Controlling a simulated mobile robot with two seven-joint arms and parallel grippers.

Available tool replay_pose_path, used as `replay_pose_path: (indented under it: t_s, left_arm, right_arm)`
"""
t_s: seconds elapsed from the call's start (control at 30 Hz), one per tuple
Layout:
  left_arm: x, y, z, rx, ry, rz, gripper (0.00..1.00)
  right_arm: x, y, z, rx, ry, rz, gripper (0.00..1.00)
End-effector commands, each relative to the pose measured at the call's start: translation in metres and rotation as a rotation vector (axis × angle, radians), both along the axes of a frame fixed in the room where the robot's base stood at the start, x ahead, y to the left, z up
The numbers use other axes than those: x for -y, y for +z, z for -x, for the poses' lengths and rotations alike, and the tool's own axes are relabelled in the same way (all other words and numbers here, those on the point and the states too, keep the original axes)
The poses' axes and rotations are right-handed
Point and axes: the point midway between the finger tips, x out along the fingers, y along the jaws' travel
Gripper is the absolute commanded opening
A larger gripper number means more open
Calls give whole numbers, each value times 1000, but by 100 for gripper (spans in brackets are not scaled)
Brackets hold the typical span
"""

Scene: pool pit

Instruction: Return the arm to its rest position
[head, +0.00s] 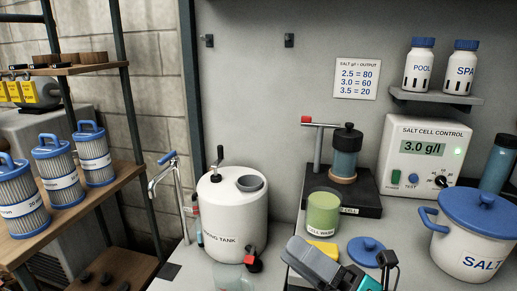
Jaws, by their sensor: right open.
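My right gripper (345,268), grey, teal and black, comes in at the bottom edge, right of centre. It is open, and I see nothing held in it. It is partly cut off by the frame. It shows in front of the yellow block (322,248) and the blue lid (366,251) on the counter; whether it touches them I cannot tell. Most of the right arm is outside the view. My left gripper is not in view.
A white tank (232,220) stands left of a green-filled jar (323,213). A white SALT pot (470,236) with a blue lid stands at right, below the control box (425,150). A clear beaker (233,279) is at the bottom edge. Filter cartridges (55,172) stand on the left shelf.

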Motion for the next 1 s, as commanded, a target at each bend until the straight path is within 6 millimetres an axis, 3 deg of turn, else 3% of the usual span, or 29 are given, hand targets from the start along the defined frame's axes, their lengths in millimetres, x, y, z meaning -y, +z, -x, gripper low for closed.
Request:
replay_pose_path:
  t_s: [0.1,0.17,0.3,0.4,0.5,0.7,1.0]
  left_arm:
    - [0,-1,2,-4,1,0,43]
    - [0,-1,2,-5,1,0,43]
    - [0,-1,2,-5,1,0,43]
    - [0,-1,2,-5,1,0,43]
    - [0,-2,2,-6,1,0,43]
    - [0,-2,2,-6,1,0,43]
    - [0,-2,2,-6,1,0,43]
  right_arm:
    - [39,-69,-21,-547,-153,-354,54]
    - [59,-111,-21,-799,-234,-535,54]
    - [92,-205,8,-1261,-409,-903,54]
    - [105,-256,39,-1488,-518,-1115,54]
    - [111,-290,67,-1636,-604,-1267,54]
    - [114,-314,92,-1747,-674,-1396,54]
    - [114,-314,92,-1748,-675,-1395,54]
